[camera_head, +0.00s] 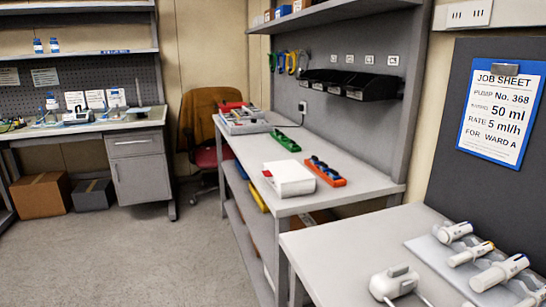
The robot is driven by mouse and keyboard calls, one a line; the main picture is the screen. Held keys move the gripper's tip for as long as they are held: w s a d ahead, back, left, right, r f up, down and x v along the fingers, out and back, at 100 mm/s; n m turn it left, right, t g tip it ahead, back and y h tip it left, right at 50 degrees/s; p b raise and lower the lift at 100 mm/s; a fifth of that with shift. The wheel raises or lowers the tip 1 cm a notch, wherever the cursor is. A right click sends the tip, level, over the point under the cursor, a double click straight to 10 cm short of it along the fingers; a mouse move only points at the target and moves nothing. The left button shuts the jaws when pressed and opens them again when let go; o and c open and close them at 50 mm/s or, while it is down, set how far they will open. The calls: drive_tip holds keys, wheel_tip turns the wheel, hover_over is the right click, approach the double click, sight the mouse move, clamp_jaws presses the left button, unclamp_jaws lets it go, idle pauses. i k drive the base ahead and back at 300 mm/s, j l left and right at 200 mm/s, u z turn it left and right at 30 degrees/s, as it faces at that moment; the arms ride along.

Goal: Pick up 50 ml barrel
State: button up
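Several white syringe-like barrels lie in a row on a pale tray (427,249) on the near bench at the lower right. The small far barrel (453,232) has a blue end. The barrel (470,254) in front of it has a yellow end. A longer, thicker barrel (498,273) with a blue end lies nearer. Another is cut off at the bottom right corner. No volume marking is readable, so I cannot tell for sure which is the 50 ml one. My gripper is not in view.
A white device (395,283) with a grey handle stands left of the tray. A job sheet (501,112) reading 50 ml hangs on the dark panel. The longer bench holds a white box (289,178) and red and green trays. The floor (150,255) at left is clear.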

sight(516, 264)
drive_tip(key=k+z, duration=0.15)
drive_tip(key=z, duration=1.2)
